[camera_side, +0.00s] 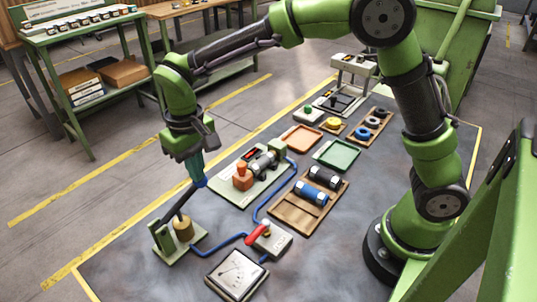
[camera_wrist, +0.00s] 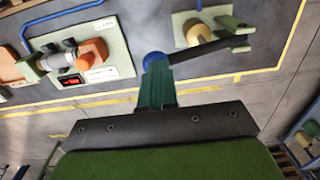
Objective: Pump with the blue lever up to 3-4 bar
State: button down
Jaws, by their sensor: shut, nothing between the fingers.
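The pump is a green base (camera_side: 178,243) with a brass cylinder (camera_side: 183,228) and a dark lever (camera_side: 180,203) slanting up to the right, ending in a blue knob (camera_side: 202,183). The wrist view shows the lever (camera_wrist: 197,53) with its round blue knob (camera_wrist: 154,58). My gripper (camera_side: 199,178) points down with its green fingers shut. The fingertips (camera_wrist: 155,70) are right at the knob, above it in the side view. I cannot tell whether they touch. A square white gauge (camera_side: 236,272) lies at the front; its reading is too small to tell.
A grey valve block with a red handle (camera_side: 257,233) sits between pump and gauge, joined by blue hose (camera_side: 225,240). A green board (camera_side: 232,190) with an orange and grey device is behind. A wooden tray (camera_side: 290,215) holds a blue and a black cylinder.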

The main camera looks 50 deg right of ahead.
aim_at(200, 186)
jog(key=shift+r, duration=0.15)
dwell(1.7)
jog(key=shift+f, duration=2.75)
jog(key=shift+r, duration=2.75)
jog(key=shift+r, duration=2.55)
